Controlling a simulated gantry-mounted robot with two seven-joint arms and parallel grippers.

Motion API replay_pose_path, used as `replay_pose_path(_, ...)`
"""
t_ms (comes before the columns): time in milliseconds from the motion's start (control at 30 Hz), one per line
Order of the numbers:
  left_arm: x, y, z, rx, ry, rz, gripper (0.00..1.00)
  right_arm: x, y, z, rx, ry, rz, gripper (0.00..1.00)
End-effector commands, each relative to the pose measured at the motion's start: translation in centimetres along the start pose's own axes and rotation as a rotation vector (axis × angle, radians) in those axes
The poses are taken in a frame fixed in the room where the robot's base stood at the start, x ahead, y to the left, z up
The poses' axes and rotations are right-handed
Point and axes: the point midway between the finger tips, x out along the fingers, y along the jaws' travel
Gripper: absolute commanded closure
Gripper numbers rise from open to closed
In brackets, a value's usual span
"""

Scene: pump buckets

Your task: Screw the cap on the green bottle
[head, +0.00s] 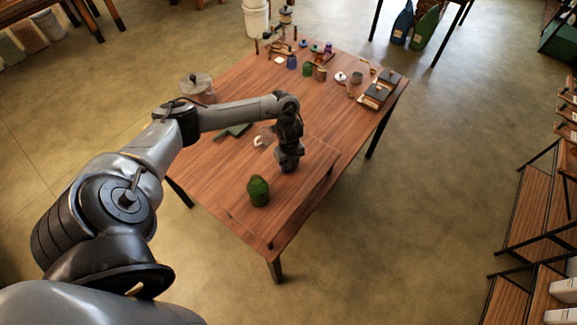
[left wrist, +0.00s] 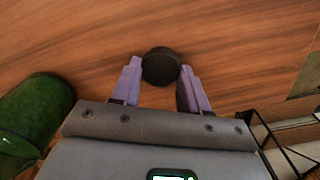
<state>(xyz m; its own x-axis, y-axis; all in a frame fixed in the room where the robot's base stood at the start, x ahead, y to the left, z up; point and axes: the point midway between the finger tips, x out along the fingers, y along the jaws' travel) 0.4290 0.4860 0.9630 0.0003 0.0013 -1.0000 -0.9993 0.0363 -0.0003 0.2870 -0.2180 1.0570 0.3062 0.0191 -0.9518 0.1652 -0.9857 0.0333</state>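The green bottle (head: 258,191) stands upright near the front corner of the wooden table in the head view. It also shows at the left edge of the left wrist view (left wrist: 32,112). A round black cap (left wrist: 161,66) sits between the fingertips of my left gripper (left wrist: 161,72), which touch it on both sides. In the head view my left gripper (head: 289,164) points down close over the tabletop, to the right of and behind the bottle. The cap is hidden there by the gripper. I cannot tell whether the cap rests on the wood. My right gripper is not in view.
The wooden table (head: 225,185) has bare room around the bottle. A glass jar (head: 198,88) and a flat green item (head: 234,131) lie farther back left. Several small jars and dark boxes (head: 376,93) stand toward the far end. Shelves (head: 535,205) are at the right.

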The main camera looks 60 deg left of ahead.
Motion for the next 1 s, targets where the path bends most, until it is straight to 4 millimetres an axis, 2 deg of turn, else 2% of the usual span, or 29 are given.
replay_pose_path(33,0.0,0.0,0.0,0.0,0.0,0.0,0.64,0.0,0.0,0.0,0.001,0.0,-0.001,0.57)
replay_pose_path(167,0.0,0.0,0.0,0.0,0.0,0.0,0.84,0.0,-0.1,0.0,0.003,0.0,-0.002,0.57)
replay_pose_path(467,-0.1,0.0,0.0,0.0,0.0,-0.001,0.85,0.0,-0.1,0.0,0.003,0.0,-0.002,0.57)
replay_pose_path(667,-1.1,-0.1,0.0,0.001,0.0,-0.001,0.85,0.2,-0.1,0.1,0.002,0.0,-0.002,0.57)
replay_pose_path(867,-4.1,-0.1,0.1,0.001,-0.001,-0.004,0.85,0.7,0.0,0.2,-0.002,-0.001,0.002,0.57)
replay_pose_path(1000,-6.1,-1.6,-2.1,0.004,0.002,-0.005,0.85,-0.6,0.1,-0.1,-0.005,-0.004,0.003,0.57)
